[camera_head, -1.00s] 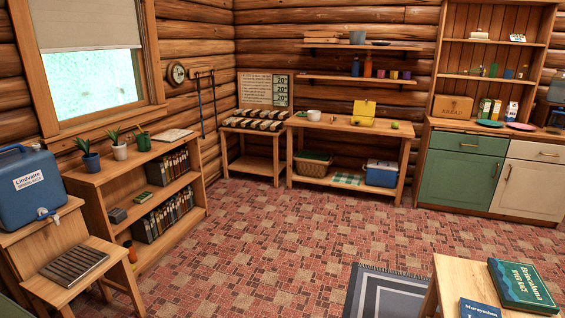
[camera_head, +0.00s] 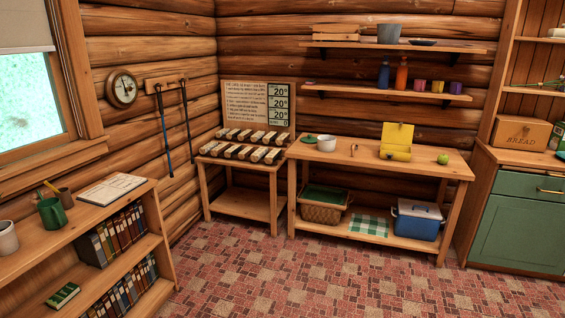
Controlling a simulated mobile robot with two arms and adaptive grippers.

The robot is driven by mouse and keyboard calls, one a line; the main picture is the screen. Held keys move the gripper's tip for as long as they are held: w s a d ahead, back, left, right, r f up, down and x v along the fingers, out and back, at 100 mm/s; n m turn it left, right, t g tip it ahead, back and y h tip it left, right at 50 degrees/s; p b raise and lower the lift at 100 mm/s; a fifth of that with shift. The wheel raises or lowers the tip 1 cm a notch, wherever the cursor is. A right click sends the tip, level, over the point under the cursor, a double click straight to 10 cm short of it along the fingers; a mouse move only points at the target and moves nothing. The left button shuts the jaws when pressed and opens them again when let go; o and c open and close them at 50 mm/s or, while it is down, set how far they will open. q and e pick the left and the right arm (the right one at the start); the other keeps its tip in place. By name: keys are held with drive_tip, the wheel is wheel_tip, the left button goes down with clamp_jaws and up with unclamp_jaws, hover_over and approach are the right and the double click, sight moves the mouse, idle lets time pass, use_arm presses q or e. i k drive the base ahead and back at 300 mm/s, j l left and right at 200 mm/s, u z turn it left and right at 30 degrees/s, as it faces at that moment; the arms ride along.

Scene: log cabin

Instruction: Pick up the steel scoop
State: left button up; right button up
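I cannot make out the steel scoop for sure. A small spoon-like or scoop-like item (camera_head: 354,149) is on the wooden table (camera_head: 430,163) against the back wall, between a white pot or bowl (camera_head: 326,143) and a yellow box with a raised lid (camera_head: 396,143). It is too small to tell its material. Neither of my grippers is in view.
A bookshelf (camera_head: 85,262) is at left, a green cabinet (camera_head: 519,222) at right. The tiled floor between is clear.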

sight(354, 146)
drive_tip(key=i, duration=2.85)
